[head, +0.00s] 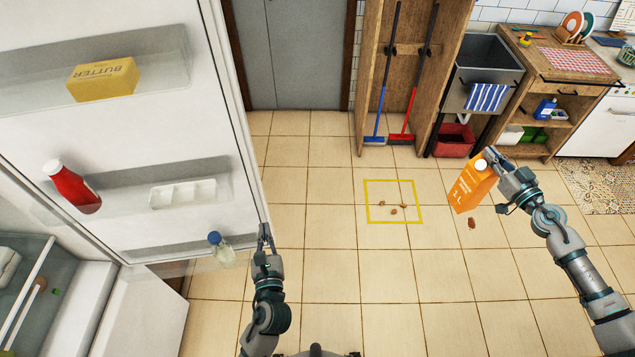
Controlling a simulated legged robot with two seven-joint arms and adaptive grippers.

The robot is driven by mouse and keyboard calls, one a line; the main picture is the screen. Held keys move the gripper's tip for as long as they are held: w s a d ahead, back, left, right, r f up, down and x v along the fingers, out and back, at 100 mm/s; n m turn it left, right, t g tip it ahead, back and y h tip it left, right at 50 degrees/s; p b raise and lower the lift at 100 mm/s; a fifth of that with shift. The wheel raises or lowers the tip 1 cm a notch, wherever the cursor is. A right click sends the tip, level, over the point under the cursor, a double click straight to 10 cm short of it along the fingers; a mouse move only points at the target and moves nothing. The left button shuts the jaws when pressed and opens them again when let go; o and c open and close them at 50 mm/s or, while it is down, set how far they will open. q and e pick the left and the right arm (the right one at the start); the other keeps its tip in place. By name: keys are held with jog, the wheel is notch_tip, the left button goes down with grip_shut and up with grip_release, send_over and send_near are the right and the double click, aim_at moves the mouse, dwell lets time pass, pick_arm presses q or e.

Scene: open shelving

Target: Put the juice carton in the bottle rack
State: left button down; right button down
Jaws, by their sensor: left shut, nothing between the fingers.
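The orange juice carton (471,188) is at the right, tilted, with its white cap toward the top. My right gripper (490,157) is closed around the carton's top end, and the carton appears to hang above the tiled floor. The bottle rack (165,251) seems to be the lowest clear shelf on the open fridge door at the left. A clear bottle with a blue cap (221,250) stands at its right end. My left gripper (264,235) is shut and empty, just right of that bottle and the door's edge.
The fridge door's upper shelves hold butter (103,79), a red bottle (73,188) and a white egg tray (183,193). A yellow square (394,220) with brown bits marks the floor between my arms. A broom cupboard (369,60) and counter (560,75) stand behind.

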aim_at(261, 189)
jog(key=shift+d+r, duration=0.1)
jog(key=shift+r, duration=0.25)
pick_arm(q)
jog(key=w, duration=0.4)
jog(key=w+a, duration=0.1)
jog(key=w, duration=0.4)
jog(key=w+a+p, duration=0.1)
jog(key=w, duration=0.3)
jog(key=shift+w+a+r, duration=0.1)
jog(key=shift+w, duration=0.3)
pick_arm(e)
jog(key=shift+w+r, duration=0.1)
jog(key=shift+r, duration=0.45)
